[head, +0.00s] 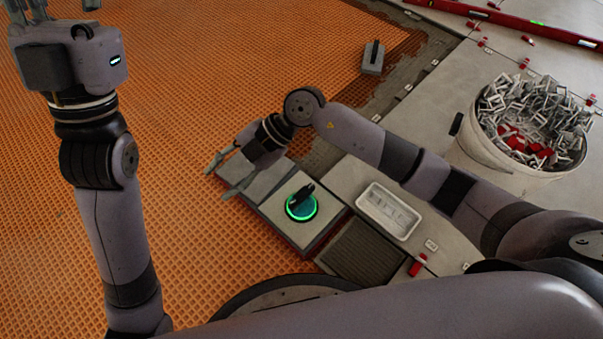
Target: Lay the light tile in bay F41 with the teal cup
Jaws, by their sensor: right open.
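The teal cup (301,206), a round suction cup with a glowing teal ring and black lever, sits on the light tile (318,222). The tile lies flat beside darker grey tiles (268,181) on its left. My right gripper (219,184) is open and empty, above and left of the cup, near the grey tiles, its fingers apart. My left gripper (45,8) is at the top left, its fingers cut off by the picture edge. A dark ribbed patch (362,252) lies right of the light tile; no bay label is readable, so I cannot tell which bay is F41.
A white tray (409,232) stands right of the light tile. A white bucket (487,153) holds grey clips and red pieces. A grey block with a black handle (373,59) and a red level (510,20) lie farther back. Orange matting (210,80) is largely clear.

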